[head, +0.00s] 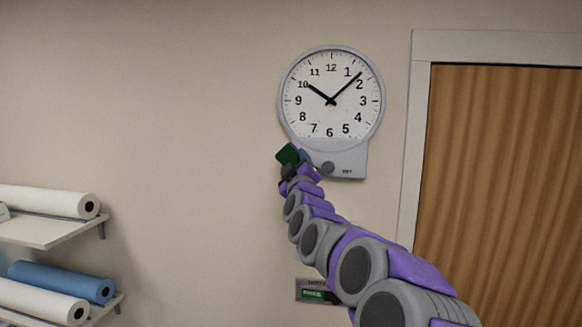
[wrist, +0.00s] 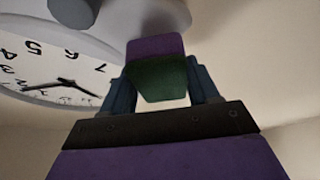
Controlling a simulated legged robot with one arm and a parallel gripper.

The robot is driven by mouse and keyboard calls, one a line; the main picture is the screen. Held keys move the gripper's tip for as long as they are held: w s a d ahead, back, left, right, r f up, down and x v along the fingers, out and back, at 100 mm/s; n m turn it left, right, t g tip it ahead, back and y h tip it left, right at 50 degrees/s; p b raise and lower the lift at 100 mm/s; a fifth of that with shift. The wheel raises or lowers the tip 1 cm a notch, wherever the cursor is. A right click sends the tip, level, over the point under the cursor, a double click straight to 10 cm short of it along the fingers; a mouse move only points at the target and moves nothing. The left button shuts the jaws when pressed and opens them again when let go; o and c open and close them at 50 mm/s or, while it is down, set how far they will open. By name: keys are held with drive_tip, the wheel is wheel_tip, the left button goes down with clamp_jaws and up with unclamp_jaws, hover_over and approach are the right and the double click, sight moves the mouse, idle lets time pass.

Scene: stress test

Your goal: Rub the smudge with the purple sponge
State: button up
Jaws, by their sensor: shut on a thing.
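My gripper (wrist: 161,84) is shut on the purple sponge (wrist: 155,48), which has a dark green face toward the wrist camera. In the head view my gripper (head: 299,159) is at the lower left of a round wall clock. The sponge's green part (head: 287,154) shows there, overlapping the left end of the clock's grey lower housing in the picture. Whether the sponge touches the housing or wall cannot be told. I cannot make out a smudge in either view.
The clock (head: 331,75) hangs on the beige wall, with a round knob (head: 327,168) on its housing. A wooden door (head: 505,180) is at right. Shelves (head: 40,231) with white and blue rolls are at left. A small green sign (head: 313,294) is low behind my arm.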

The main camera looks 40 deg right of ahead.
drive_tip(key=shift+d, duration=0.45)
drive_tip(key=shift+w+a+r, duration=0.15)
drive_tip(key=shift+w+a, duration=0.05)
drive_tip(key=shift+a, duration=0.35)
drive_tip(key=shift+w+d+b, duration=0.15)
drive_tip(key=shift+d+b, duration=0.15)
drive_tip(key=shift+d, duration=0.65)
drive_tip(key=shift+s+f+b, duration=0.3)
drive_tip(key=shift+s+b, duration=0.15)
drive_tip(key=shift+b, duration=0.45)
drive_tip(key=shift+s+b, duration=0.3)
drive_tip(key=shift+b, duration=0.05)
drive_tip(key=shift+s+d+r+b, duration=0.1)
drive_tip(key=shift+s+d+b, duration=0.55)
drive_tip(key=shift+b, duration=0.2)
drive_tip(key=shift+s, duration=0.1)
drive_tip(key=shift+b, duration=0.5)
